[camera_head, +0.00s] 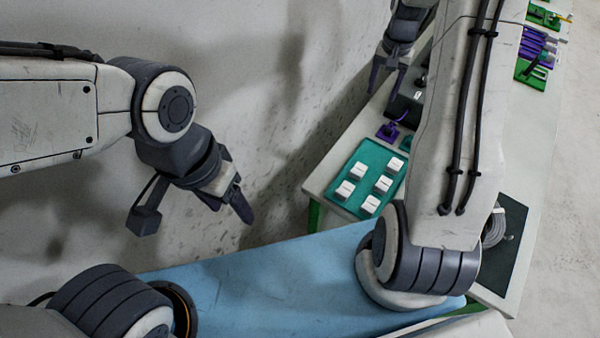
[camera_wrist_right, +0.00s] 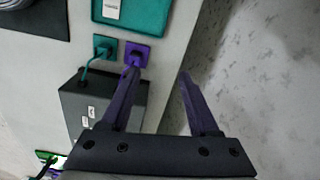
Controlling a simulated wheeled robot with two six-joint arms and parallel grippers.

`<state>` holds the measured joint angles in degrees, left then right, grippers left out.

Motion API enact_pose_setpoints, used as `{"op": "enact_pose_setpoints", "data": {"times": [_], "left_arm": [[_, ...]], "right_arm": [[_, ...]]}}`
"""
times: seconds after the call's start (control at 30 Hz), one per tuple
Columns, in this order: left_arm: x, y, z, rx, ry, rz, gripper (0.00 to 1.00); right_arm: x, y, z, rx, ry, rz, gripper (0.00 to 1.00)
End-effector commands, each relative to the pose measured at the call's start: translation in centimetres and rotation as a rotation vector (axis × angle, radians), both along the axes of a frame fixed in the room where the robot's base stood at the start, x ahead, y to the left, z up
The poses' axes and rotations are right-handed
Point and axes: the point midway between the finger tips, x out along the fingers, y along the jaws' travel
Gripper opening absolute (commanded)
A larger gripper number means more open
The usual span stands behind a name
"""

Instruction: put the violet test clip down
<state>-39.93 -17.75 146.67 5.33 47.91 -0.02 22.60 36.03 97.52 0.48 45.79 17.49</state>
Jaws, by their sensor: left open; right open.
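The violet test clip (camera_wrist_right: 135,58) sits on a small violet square at the table edge, beside a matching teal clip and square (camera_wrist_right: 106,47). In the head view the violet clip and square (camera_head: 388,131) lie behind the teal tray, with a violet lead running toward the dark box. My right gripper (camera_head: 386,90) is open and empty. In the right wrist view its jaws (camera_wrist_right: 157,73) are spread, and the left fingertip appears close to the violet clip; I cannot tell whether they touch. My left gripper (camera_head: 228,200) is open and empty, away from the table.
The dark box (camera_wrist_right: 100,108) stands near the clips. The teal tray (camera_head: 345,199) holds several white blocks. Green boards (camera_head: 531,75) with violet and green parts lie at the far end. A coiled cable (camera_head: 494,229) lies on a dark mat. My right arm hides part of the table.

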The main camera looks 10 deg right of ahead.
Motion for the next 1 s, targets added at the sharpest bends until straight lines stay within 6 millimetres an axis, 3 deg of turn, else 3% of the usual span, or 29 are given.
{"op": "enact_pose_setpoints", "data": {"times": [0.03,0.07,0.1,0.2,0.3,0.4,0.5,0.63,0.77,1.0], "left_arm": [[0.0,0.0,0.0,0.0,0.0,0.0,0.63],[0.0,0.0,0.0,0.0,0.0,0.0,0.63],[0.0,0.0,0.0,0.0,0.0,0.0,0.63],[0.0,0.0,0.0,0.0,0.0,0.0,0.63],[0.0,0.0,0.0,0.0,0.0,0.0,0.63],[0.0,0.0,0.0,0.0,0.0,0.0,0.63],[0.0,0.0,0.0,0.0,0.0,0.0,0.63],[0.0,0.0,0.0,0.0,0.0,0.0,0.63],[0.0,0.0,0.0,0.0,0.0,0.0,0.63],[0.0,0.0,0.0,0.0,0.0,0.0,0.63]], "right_arm": [[0.0,4.4,2.0,0.001,-0.011,0.103,0.62],[-0.4,7.1,3.0,0.003,-0.015,0.169,0.62],[-1.3,10.7,4.4,0.005,-0.02,0.263,0.62],[-5.4,19.1,7.2,0.015,-0.03,0.506,0.62],[-11.2,25.5,9.1,0.028,-0.039,0.746,0.62],[-17.5,29.3,10.1,0.04,-0.045,0.966,0.62],[-22.8,31.0,10.4,0.053,-0.05,1.143,0.62],[-27.0,31.5,10.1,0.063,-0.051,1.289,0.62],[-28.5,31.3,10.0,0.067,-0.052,1.342,0.62],[-28.6,31.3,10.0,0.067,-0.05,1.344,0.62]]}}
